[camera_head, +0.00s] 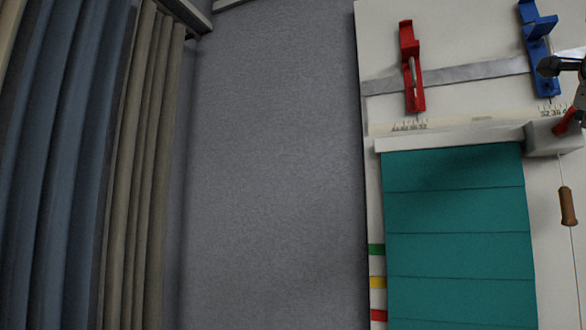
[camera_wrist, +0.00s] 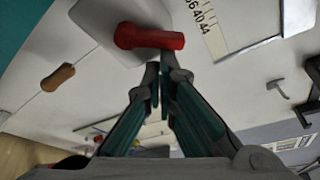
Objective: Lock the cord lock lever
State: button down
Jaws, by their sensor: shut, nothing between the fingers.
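The red cord lock lever (camera_head: 566,121) sticks out from a light grey lock housing (camera_head: 545,141) at the right end of the blind's white headrail. In the wrist view the lever (camera_wrist: 150,38) lies across the top, running right from the housing (camera_wrist: 98,18). My gripper (camera_wrist: 161,70) is shut and empty, its fingertips close to the lever's right half; I cannot tell if they touch it. A thin cord with a brown wooden pull (camera_head: 568,206) hangs below the housing; the pull (camera_wrist: 58,77) also shows at the left of the wrist view.
The teal blind (camera_head: 455,235) hangs below the headrail (camera_head: 450,138). Above are a red bracket (camera_head: 408,85), a blue bracket (camera_head: 540,75), a grey strip (camera_head: 470,74) and a printed scale (camera_head: 405,126). Curtains (camera_head: 130,180) hang far left. The grey area (camera_head: 275,180) between is clear.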

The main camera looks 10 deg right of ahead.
jog(key=n+b, duration=0.1)
jog(key=r+n+h+b, duration=0.1)
jog(key=n, duration=0.1)
jog(key=n+b, duration=0.1)
jog(key=shift+w+a+r+n+h+b, duration=0.2)
jog(key=shift+a+r+n+h+b, duration=0.1)
jog(key=shift+a+h+b, duration=0.1)
jog(key=shift+d, duration=0.1)
